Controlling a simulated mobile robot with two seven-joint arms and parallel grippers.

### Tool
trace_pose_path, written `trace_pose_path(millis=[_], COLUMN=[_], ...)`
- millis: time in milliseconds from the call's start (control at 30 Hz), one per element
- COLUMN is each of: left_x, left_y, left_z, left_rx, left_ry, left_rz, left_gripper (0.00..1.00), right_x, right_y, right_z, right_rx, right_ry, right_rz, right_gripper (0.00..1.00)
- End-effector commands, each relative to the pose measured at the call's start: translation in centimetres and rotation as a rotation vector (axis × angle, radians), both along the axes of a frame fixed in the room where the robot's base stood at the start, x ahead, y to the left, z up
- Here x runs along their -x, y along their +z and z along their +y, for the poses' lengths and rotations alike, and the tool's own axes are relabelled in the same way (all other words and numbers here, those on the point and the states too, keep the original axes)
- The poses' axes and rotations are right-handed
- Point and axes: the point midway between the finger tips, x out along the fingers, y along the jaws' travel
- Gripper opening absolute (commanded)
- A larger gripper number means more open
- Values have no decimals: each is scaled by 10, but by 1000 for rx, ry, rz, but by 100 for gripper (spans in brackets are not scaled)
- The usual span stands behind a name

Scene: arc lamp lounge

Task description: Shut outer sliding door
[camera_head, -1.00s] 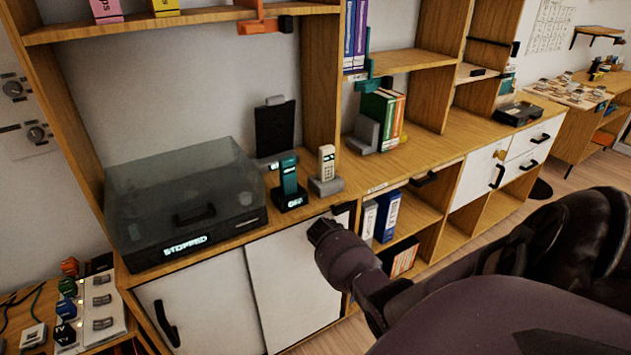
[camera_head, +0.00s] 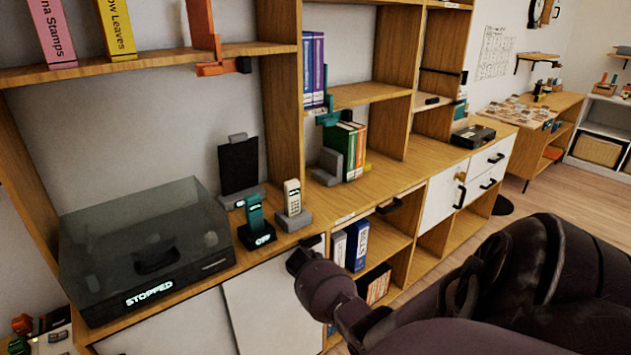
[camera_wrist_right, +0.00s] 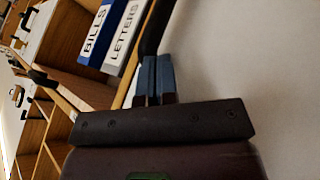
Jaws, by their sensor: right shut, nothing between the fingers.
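A white sliding door panel (camera_head: 275,305) fronts the low wooden cabinet under the turntable. A second white panel (camera_head: 175,328) lies to its left; which runs in front is hard to tell. My right gripper is at the upper right of the right panel, its fingers hidden behind my wrist in the head view. In the right wrist view my right gripper (camera_wrist_right: 158,82) is shut and empty, right by a black handle (camera_wrist_right: 155,28) on the white door face (camera_wrist_right: 255,60). Contact with the handle cannot be told. My left gripper is out of view.
An open compartment with a blue binder (camera_head: 357,245) and a white one is right of the door. A turntable (camera_head: 150,260), two phones (camera_head: 256,218) and a bookend (camera_head: 330,165) stand on top. Floor (camera_head: 560,205) is clear at right.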

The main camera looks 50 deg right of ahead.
Motion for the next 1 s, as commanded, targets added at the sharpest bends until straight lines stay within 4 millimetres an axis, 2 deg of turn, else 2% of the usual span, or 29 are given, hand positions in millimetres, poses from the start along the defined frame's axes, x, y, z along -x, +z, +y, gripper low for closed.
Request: trace_pose_path(millis=[100,500,700,1000], left_x=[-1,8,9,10], left_y=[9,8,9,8], left_z=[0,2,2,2], left_rx=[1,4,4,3], left_ry=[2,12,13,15], left_rz=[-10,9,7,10], left_gripper=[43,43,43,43], right_x=[5,25,30,31], right_y=[2,0,-1,-2], right_z=[26,98,115,119], right_rx=[-6,-9,-7,-8], right_ry=[3,4,4,4], right_rz=[-4,-3,-3,-2], right_gripper=[0,0,0,0])
